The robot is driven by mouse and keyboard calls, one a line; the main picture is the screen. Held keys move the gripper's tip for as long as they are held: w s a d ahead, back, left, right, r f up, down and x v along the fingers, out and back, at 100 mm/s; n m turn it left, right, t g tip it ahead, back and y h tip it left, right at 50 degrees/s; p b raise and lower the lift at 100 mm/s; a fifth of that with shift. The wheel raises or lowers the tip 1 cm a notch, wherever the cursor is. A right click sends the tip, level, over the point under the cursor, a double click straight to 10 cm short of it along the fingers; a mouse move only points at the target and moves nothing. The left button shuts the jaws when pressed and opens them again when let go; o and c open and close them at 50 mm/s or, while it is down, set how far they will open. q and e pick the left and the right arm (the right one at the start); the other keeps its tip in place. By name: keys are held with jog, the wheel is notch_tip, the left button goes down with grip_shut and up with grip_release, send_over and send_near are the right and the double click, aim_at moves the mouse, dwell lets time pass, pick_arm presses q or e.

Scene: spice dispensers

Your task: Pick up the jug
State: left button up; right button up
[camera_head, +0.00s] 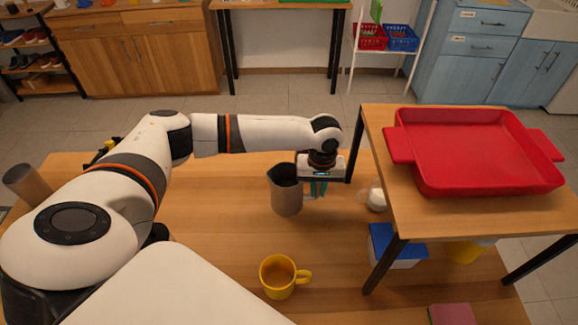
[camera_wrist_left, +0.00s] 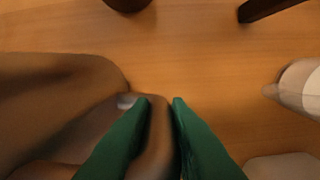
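The grey-brown jug (camera_head: 287,194) is upright near the middle of the wooden table in the head view. I cannot tell whether it touches the table. In the left wrist view its body (camera_wrist_left: 50,85) fills the left side, and its handle runs between the green fingers. My left gripper (camera_head: 318,188) is at the jug's right side, with its fingers partly hidden in the head view. In the left wrist view the left gripper (camera_wrist_left: 160,103) has its fingers close together, one on each side of the handle, seemingly shut on it. My right gripper is not in view.
A yellow mug (camera_head: 278,277) stands in front of the jug. A white-topped dispenser (camera_head: 376,199) stands to the right. A raised shelf (camera_head: 385,122) with a red tray (camera_head: 470,187) stands at the right, above a blue-and-white box (camera_head: 385,240). A brown cylinder (camera_head: 27,184) is far left.

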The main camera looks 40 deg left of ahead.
pick_arm(q)
grip_shut()
jog(key=shift+w, duration=0.1)
jog(key=shift+r, duration=0.2)
